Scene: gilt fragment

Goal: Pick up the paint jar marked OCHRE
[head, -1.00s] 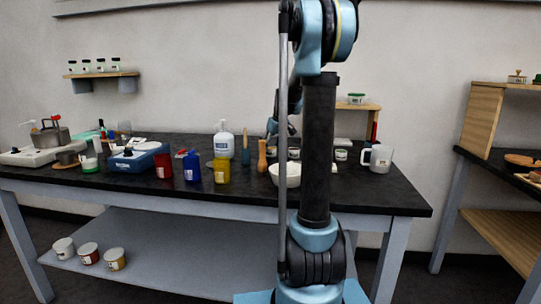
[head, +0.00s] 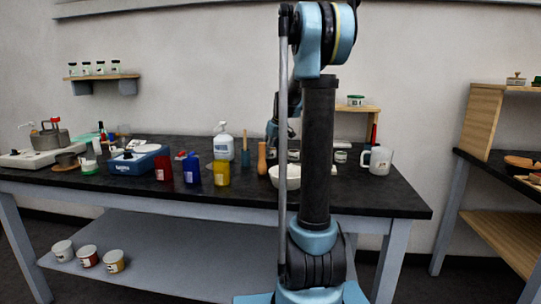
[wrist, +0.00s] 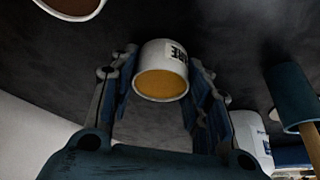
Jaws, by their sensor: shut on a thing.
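In the wrist view a small white jar (wrist: 163,58) with an ochre-yellow round face sits between the fingers of my gripper (wrist: 160,80). Both fingers are closed against its sides. Dark lettering shows on its side, turned partly away, and I cannot read it in full. In the head view my arm's column hides most of the gripper and the held jar. Another small jar (head: 341,156) stands on the table just right of the column.
The dark table (head: 405,198) also holds a white bowl (head: 291,183), a white mug (head: 381,160), a yellow bottle (head: 221,173) and a white pump bottle (head: 223,146). The table's front right is clear.

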